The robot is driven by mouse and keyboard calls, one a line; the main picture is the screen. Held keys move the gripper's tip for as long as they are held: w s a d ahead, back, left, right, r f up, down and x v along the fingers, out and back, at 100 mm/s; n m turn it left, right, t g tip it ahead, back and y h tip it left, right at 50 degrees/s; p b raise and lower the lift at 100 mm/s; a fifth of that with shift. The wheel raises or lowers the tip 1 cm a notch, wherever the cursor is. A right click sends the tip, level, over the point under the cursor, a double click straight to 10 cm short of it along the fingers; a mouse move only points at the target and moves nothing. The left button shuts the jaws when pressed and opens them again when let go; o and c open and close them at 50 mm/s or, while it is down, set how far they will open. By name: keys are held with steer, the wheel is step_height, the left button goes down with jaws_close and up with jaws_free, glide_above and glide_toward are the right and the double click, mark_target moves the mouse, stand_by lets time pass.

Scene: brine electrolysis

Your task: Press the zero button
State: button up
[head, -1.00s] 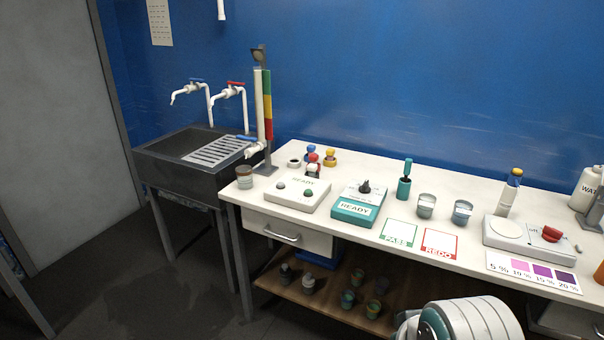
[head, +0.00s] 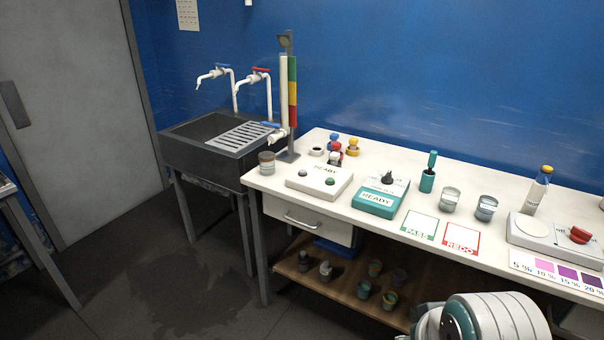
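No label reading "zero" is legible, so I cannot tell which button it is. Further right, a white unit (head: 548,236) has a round pale plate (head: 528,226) and a red knob (head: 579,235). My gripper is not in view; only part of my arm shows at the bottom right.
A dark sink (head: 205,145) with taps stands left of the bench. A tall coloured column (head: 292,90) rises at the bench's left end. Cups (head: 450,199), a teal holder (head: 427,181) and PASS and REDO cards (head: 462,238) occupy the bench. The floor in front is clear.

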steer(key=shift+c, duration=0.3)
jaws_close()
